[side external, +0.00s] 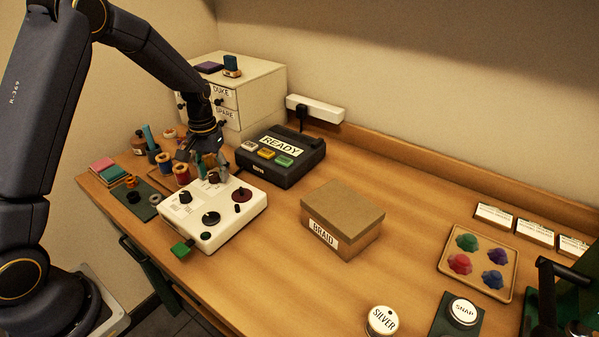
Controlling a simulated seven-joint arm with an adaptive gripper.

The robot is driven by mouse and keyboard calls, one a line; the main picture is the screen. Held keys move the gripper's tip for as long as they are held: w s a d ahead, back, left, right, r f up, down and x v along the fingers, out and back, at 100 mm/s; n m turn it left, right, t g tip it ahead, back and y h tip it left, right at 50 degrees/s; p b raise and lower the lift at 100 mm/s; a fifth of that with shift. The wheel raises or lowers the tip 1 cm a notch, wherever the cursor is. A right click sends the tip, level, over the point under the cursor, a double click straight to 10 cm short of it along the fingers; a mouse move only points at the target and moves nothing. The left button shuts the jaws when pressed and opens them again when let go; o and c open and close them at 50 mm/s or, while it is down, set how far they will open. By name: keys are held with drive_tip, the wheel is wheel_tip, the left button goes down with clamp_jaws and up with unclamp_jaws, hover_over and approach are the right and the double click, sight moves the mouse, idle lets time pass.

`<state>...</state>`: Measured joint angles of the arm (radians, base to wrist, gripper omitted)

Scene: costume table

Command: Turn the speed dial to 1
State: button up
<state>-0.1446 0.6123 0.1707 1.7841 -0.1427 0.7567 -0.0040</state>
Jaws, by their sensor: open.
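A white control box (222,228) stands at the left front of the table. Its top carries a black knob (185,197) beside a printed label, a dark round dial (211,218) and a dark red dial (243,195). The markings are too small to read, so I cannot tell which is the speed dial or where it points. My gripper (210,172) is open, pointing down over the back of the box. Another dark knob (214,177) shows close under its fingers, and I cannot tell whether they touch it.
A black device labelled READY (280,155) stands close behind the box. Thread spools (182,175) crowd its left. A green block (181,249) is at its front left corner. A BRAID box (343,217) stands to the right, with bare table between.

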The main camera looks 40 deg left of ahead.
wheel_tip(320, 180, up, 12)
idle(0.5)
wheel_tip(320, 180, up, 9)
drive_tip(key=m+t, duration=0.1)
drive_tip(key=t, duration=0.1)
hover_over(214, 174)
drive_tip(key=s+d, duration=0.3)
drive_tip(key=d, duration=0.1)
drive_tip(key=s+d+r+m+t, duration=0.1)
drive_tip(key=s+d+r+t, duration=0.1)
drive_tip(key=s+d+r, duration=0.3)
drive_tip(key=s+d+f+m, duration=0.1)
drive_tip(key=s+f, duration=0.1)
drive_tip(key=s, duration=0.4)
drive_tip(key=s+d+f+m+t, duration=0.1)
drive_tip(key=s+f, duration=0.2)
drive_tip(key=s, duration=0.4)
drive_tip(key=shift+s+d+f+m+t, duration=0.25)
drive_tip(key=shift+f+m+t, duration=0.05)
